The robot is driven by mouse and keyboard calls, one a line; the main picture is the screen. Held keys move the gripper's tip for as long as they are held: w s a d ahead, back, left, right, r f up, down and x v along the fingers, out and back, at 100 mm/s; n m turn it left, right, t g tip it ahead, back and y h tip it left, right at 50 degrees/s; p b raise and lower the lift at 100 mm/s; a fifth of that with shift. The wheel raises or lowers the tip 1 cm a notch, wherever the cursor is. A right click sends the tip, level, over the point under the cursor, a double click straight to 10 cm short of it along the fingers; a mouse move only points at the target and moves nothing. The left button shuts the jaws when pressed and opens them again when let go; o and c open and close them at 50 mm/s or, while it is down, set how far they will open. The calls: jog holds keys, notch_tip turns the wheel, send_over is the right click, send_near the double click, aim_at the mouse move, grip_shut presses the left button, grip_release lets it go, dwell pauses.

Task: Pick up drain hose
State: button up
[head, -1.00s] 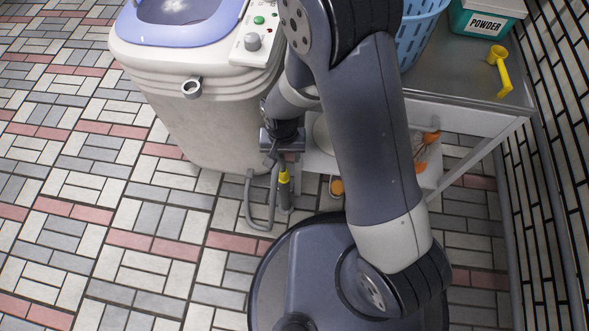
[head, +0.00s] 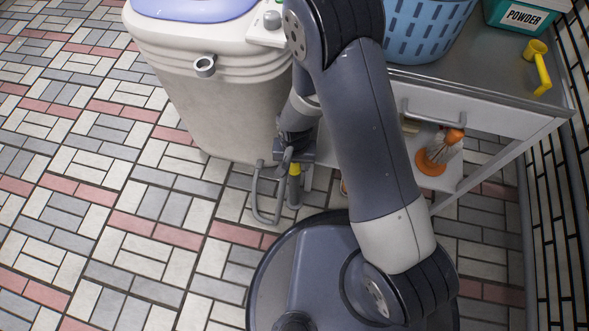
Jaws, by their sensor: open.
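The drain hose (head: 257,203) is a grey tube that hangs in a U-shaped loop beside the washing machine (head: 215,105), low near the tiled floor. A yellow band (head: 294,186) shows right beside the loop; whether it belongs to the hose is unclear. My gripper (head: 294,164) is open and points down at the top of the hose, right by the machine's lower right side. Its fingers are small and partly mixed with the hose in the picture, so I cannot tell whether the hose lies between them. My arm hides part of the machine's right side.
A metal table (head: 462,82) with a drawer stands at the right. It bears a blue basket (head: 425,28), a green powder box (head: 520,15) and a yellow scoop (head: 538,66). An orange-based brush (head: 437,160) sits on its lower shelf. The tiled floor at left is free.

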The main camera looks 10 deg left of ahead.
jog(key=shift+r, duration=0.1)
jog(key=shift+c, duration=0.2)
jog(key=c, duration=1)
jog(key=shift+r, duration=0.1)
